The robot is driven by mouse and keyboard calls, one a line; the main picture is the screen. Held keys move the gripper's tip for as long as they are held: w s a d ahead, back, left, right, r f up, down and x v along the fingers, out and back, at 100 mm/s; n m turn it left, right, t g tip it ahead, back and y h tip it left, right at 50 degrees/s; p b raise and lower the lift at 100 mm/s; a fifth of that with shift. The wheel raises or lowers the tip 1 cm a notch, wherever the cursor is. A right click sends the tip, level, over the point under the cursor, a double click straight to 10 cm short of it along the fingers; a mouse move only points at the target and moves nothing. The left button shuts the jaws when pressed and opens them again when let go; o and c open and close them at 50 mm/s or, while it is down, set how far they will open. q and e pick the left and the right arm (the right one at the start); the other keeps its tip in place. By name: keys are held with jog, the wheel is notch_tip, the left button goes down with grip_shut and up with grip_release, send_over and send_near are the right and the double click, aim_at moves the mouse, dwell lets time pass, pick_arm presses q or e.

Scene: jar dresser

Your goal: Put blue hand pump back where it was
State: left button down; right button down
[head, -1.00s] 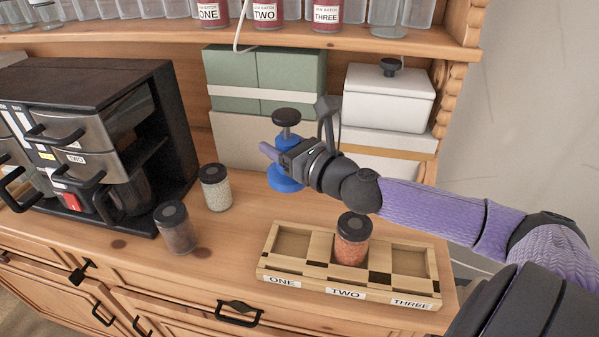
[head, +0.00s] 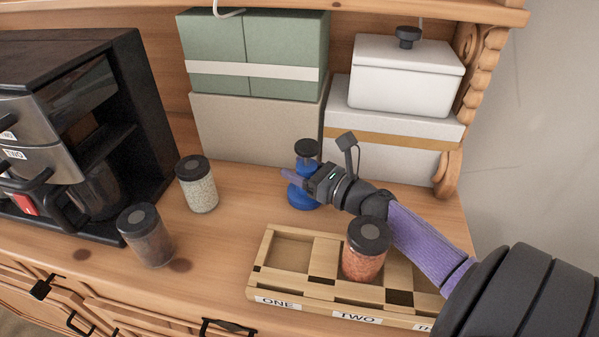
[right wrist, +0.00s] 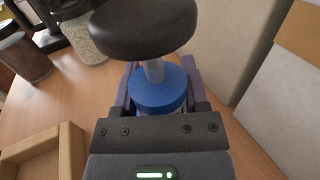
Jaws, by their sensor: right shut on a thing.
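The blue hand pump (head: 303,196) has a black knob on top and a round blue base. It stands upright at the back of the dresser top, in front of the beige box, and its base appears to be at the wood surface. My right gripper (head: 296,178) is shut around the pump's body. In the right wrist view the pump (right wrist: 160,92) sits between the two purple fingers (right wrist: 158,85), with its black knob nearest the camera. Whether the base fully touches the wood is hard to tell. My left gripper is not in view.
A wooden tray (head: 262,281) labelled ONE, TWO and THREE holds a red-filled jar (head: 364,255) in the TWO slot. A white-grain jar (head: 198,188) and a dark jar (head: 146,238) stand left. Green boxes (head: 255,45) and a white lidded box (head: 405,80) are behind. A black coffee machine (head: 130,90) is far left.

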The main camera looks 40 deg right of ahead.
jog(key=shift+f, duration=0.1)
jog(key=shift+c, duration=0.6)
grip_release()
jog(key=shift+s+r, duration=0.1)
jog(key=shift+r, duration=0.1)
jog(key=v, duration=1.2)
jog(key=shift+f, duration=0.1)
